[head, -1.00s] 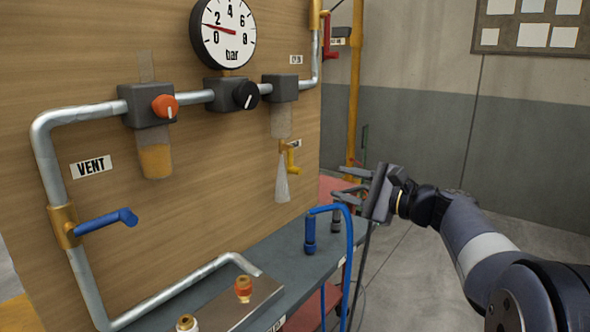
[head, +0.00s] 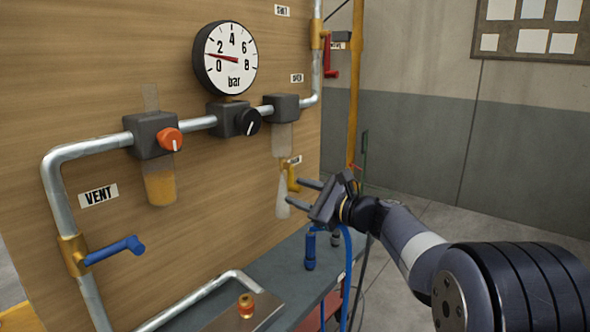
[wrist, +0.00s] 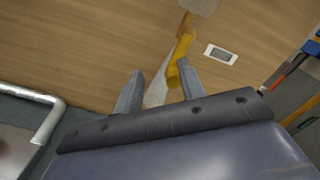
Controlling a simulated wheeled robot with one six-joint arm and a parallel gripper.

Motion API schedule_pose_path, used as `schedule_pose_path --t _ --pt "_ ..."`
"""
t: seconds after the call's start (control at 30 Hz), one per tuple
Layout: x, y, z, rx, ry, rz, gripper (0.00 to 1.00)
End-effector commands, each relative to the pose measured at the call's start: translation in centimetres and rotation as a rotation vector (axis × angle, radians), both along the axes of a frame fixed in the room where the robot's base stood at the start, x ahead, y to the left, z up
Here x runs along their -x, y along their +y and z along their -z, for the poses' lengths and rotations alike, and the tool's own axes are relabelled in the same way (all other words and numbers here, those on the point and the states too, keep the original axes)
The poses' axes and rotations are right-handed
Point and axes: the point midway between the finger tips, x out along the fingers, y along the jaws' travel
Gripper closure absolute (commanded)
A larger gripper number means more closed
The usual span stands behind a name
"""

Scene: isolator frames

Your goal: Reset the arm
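My gripper (head: 303,194) is open in the head view, in front of the wooden panel's right side, with its two fingers pointing left toward the panel. Nothing shows between the fingers. In the wrist view my gripper (wrist: 160,92) faces the panel. A small yellow valve (wrist: 181,58) and a pale cone below it lie beyond and between the fingertips. The same yellow valve (head: 291,176) shows in the head view just behind the fingers. Whether a finger touches it I cannot tell.
The panel carries a gauge (head: 225,58) reading near 1 bar, an orange knob (head: 169,139), a black knob (head: 247,122) and a blue lever (head: 115,250). A blue connector with hose (head: 310,250) stands on the grey bench (head: 268,268) below my gripper. Open floor lies right.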

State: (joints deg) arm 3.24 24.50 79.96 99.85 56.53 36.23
Motion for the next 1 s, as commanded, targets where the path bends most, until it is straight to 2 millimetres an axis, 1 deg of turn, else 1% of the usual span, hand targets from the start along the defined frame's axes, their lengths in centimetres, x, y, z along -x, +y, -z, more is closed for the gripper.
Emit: schedule_pose_path --t 0.03,1.0 --pt "0.1 0.1 -0.5 -0.019 0.028 -0.001 0.62" --pt "1.9 1.5 -2.2 -0.374 0.485 -0.002 0.62"
